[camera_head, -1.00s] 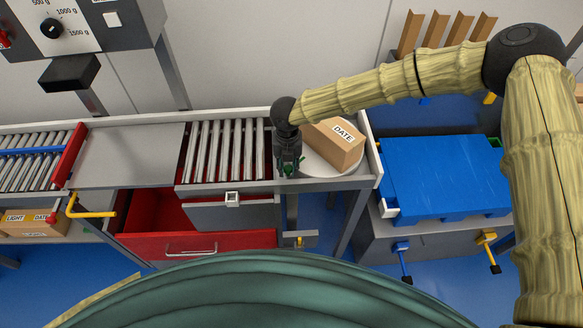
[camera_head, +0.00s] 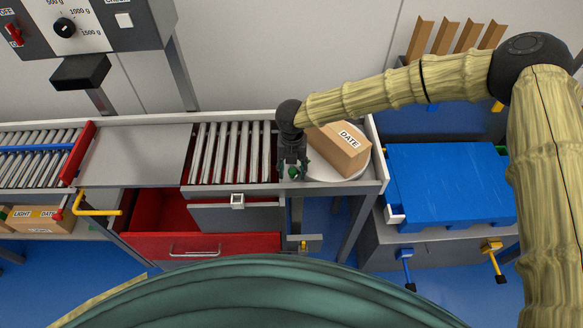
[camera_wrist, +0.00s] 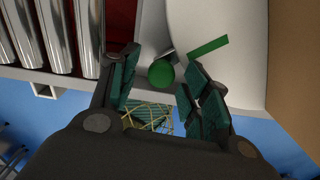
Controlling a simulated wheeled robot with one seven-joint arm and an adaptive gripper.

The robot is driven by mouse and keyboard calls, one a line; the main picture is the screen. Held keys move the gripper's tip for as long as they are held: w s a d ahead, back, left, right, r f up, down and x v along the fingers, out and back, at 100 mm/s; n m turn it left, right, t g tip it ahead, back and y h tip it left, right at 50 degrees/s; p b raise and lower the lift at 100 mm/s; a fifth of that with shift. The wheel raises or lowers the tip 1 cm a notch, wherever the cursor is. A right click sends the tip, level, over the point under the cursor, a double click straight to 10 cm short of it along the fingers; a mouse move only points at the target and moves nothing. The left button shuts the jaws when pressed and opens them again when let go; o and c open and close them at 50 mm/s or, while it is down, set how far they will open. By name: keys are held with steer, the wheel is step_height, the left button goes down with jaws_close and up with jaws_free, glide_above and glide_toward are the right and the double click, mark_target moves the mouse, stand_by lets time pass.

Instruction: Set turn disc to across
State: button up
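The turn disc (camera_head: 318,172) is a pale grey round plate at the right end of the roller line. A brown carton labelled DATE (camera_head: 340,148) lies on it, set at a slant. In the wrist view the disc (camera_wrist: 200,20) bears a green stripe (camera_wrist: 207,47). A round green knob (camera_wrist: 160,73) is near the disc's edge. My gripper (camera_head: 293,172) hangs over the disc's left edge. In the wrist view my gripper (camera_wrist: 162,78) is open, with the knob between its fingertips and a gap showing on both sides. I cannot tell how deep the fingers reach.
Rollers (camera_head: 232,152) lie left of the disc, above an open red drawer (camera_head: 160,212). A control panel (camera_head: 80,25) is at upper left. A yellow handle (camera_head: 100,212) juts out at left.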

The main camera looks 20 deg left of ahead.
step_height(320, 180, up, 12)
stand_by(0.7)
